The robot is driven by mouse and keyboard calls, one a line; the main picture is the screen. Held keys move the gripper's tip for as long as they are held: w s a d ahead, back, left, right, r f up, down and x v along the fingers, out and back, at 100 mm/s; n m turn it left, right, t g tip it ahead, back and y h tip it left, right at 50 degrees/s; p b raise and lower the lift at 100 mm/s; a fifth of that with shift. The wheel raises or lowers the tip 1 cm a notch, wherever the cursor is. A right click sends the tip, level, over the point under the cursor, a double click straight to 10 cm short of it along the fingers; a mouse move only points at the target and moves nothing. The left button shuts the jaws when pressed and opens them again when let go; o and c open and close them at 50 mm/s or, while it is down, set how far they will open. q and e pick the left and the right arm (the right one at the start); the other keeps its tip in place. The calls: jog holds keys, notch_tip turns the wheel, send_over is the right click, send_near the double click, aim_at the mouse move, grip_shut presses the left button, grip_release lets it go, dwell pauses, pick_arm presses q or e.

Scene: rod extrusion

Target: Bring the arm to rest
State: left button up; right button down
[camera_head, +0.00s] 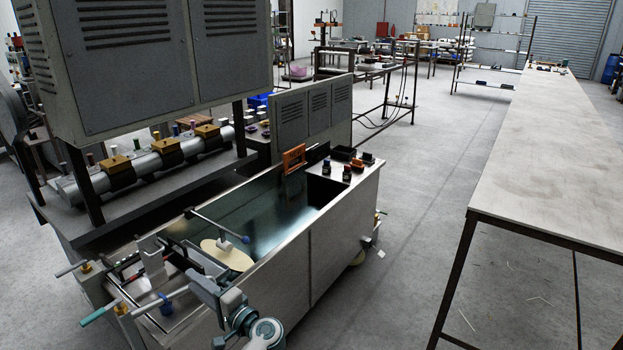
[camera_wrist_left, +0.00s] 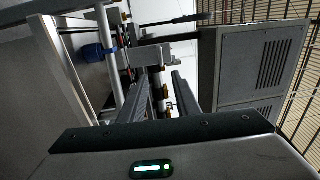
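My left gripper (camera_head: 192,270) is at the lower middle of the head view, over the near end of the metal tank. My left arm rises to it from the bottom edge. In the left wrist view, the two dark fingers of my left gripper (camera_wrist_left: 162,82) stand apart with a gap between them. Nothing is seen held in that gap. Pipes and brass fittings show beyond the fingers. My right gripper is not in view.
The long metal tank (camera_head: 312,245) with dark liquid stands just beyond my left gripper. Handles and rods (camera_head: 105,308) lie close to its left. A grey machine cabinet (camera_head: 125,80) rises behind. A long table (camera_head: 545,150) is at right, with open floor (camera_head: 425,220) between.

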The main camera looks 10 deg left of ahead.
pick_arm(q)
jog(key=s+d+f+m+h, duration=0.1)
jog(key=s+d+f+h, duration=0.25)
jog(key=f, duration=0.85)
jog(key=s+d+f+m+h, duration=0.2)
jog(key=d+f+h, duration=0.25)
jog(key=f, duration=0.75)
jog(key=s+d+f+m+h, duration=0.1)
jog(key=s+d+f+h, duration=0.25)
jog(key=f, duration=0.85)
jog(key=s+d+f+n+h, duration=0.2)
jog(key=s+d+f, duration=0.2)
jog(key=s, duration=0.5)
jog(key=s+d+f+n+h, duration=0.2)
jog(key=s+d+f+h, duration=0.1)
jog(key=s+f, duration=0.4)
jog(key=s+d+f+n+h, duration=0.2)
jog(key=s+d+f, duration=0.3)
jog(key=s, duration=0.6)
jog(key=shift+d+f+g, duration=0.25)
jog(key=shift+f+g, duration=0.05)
jog(key=shift+a+h, duration=0.1)
jog(key=shift+h, duration=0.15)
